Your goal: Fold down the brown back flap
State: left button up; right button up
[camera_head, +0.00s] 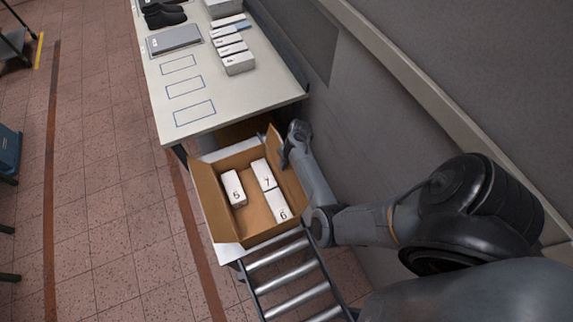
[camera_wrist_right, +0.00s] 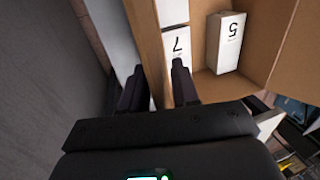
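An open brown cardboard box (camera_head: 262,210) holds white cartons, with its flaps standing up. A tall flap (camera_head: 208,203) stands on its left side, and another flap (camera_head: 291,188) on the right side, by the wall. A smaller flap (camera_head: 273,143) stands at the far end. My right gripper (camera_head: 286,154) is at the far right corner of the box, beside the right-side flap. In the right wrist view its fingers (camera_wrist_right: 158,72) are apart, with a cardboard edge (camera_wrist_right: 150,45) between them. I cannot tell whether they touch it. My left gripper is not in view.
White cartons marked 5 (camera_wrist_right: 225,42) and 7 (camera_wrist_right: 176,45) lie inside the box. A white table (camera_head: 150,75) with several small cartons stands beyond it. A roller conveyor (camera_head: 290,275) lies on the near side. A grey wall (camera_head: 375,130) is close on the right.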

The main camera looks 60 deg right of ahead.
jog(key=shift+w+f, duration=0.1)
jog(key=shift+f, duration=0.3)
grip_shut()
jog(key=shift+a, duration=0.1)
dwell(1.2)
